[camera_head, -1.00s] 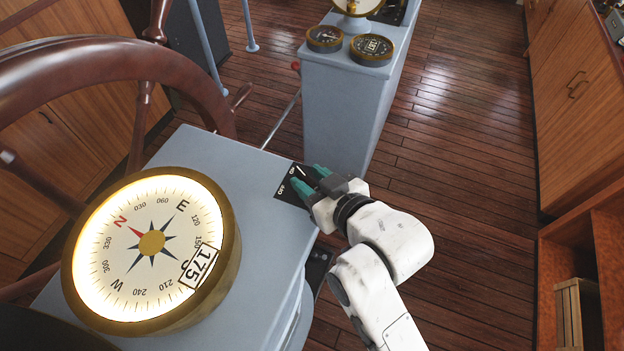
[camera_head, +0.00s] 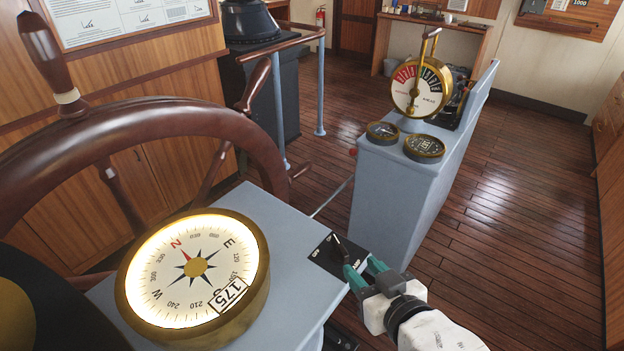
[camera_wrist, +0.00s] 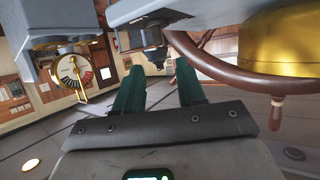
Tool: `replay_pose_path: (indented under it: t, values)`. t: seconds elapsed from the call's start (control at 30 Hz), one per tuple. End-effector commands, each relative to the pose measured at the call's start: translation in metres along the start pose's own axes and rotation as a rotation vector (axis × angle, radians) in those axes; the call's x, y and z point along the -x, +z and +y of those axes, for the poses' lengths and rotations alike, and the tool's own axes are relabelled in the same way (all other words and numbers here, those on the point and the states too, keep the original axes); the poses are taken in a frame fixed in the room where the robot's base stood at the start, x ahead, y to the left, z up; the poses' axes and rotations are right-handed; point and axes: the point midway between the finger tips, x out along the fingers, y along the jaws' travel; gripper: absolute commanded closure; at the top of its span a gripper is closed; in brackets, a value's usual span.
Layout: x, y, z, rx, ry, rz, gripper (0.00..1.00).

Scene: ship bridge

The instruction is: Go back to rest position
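My gripper (camera_head: 363,275) has two green fingers and a dark body on a white arm. In the head view it is at the right edge of the blue-grey compass console (camera_head: 290,232), with its fingertips near a small black panel (camera_head: 326,259) carrying a dark lever (camera_head: 341,247). I cannot tell whether the fingers touch the lever. In the wrist view the fingers (camera_wrist: 158,88) stand apart with a clear gap and nothing between them. The dark underside of a console shows above them.
The lit compass (camera_head: 165,290) and the wooden steering wheel (camera_head: 150,118) are at left. The engine telegraph (camera_head: 420,90) stands on a second blue-grey pedestal (camera_head: 395,200). Wooden floor (camera_head: 510,225) is open at right. A blue rail post (camera_head: 320,85) stands behind.

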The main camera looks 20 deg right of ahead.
Motion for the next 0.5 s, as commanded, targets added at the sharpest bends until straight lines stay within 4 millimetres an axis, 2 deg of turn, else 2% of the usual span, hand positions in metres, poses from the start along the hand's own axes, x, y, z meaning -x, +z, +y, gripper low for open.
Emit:
replay_pose_path:
  t: [0.13,0.23,0.37,0.4,0.5]
  values:
    - [-0.001,0.008,0.001,-0.002,0.000,-0.022,0.61]
    - [-0.001,0.041,0.004,-0.008,-0.002,-0.116,0.61]
    - [0.007,0.116,0.013,-0.024,0.002,-0.349,0.61]
    - [0.014,0.142,0.017,-0.029,0.005,-0.434,0.61]
    - [0.035,0.201,0.029,-0.041,0.017,-0.643,0.61]
